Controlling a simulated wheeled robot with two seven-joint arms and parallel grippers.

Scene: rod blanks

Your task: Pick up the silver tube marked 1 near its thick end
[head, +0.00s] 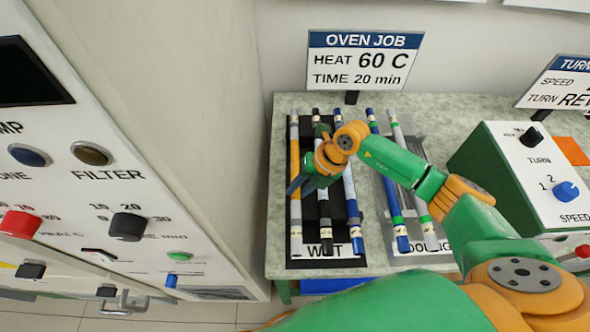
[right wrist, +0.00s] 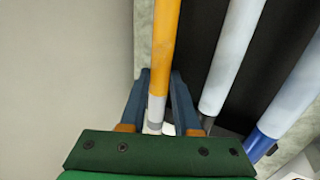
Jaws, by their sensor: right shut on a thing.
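The leftmost tube on the WET rack (head: 296,225) has silver ends and a long orange-yellow middle; I cannot read a number on it. It lies along the rack. In the right wrist view this tube (right wrist: 163,45) runs between the two blue fingers. My right gripper (head: 295,186) is shut on it, around the lower part of the orange stretch near the silver. My right gripper also shows in the wrist view (right wrist: 160,82). The tube's lower end is partly hidden by the gripper there. My left gripper is not in view.
A black-ended tube (head: 325,225) and a blue-ended tube (head: 354,215) lie close to the right on the black WET rack (head: 340,259). The COOLING rack (head: 424,242) holds further tubes. A tall machine panel (head: 150,190) stands at left, a TURN box (head: 530,180) at right.

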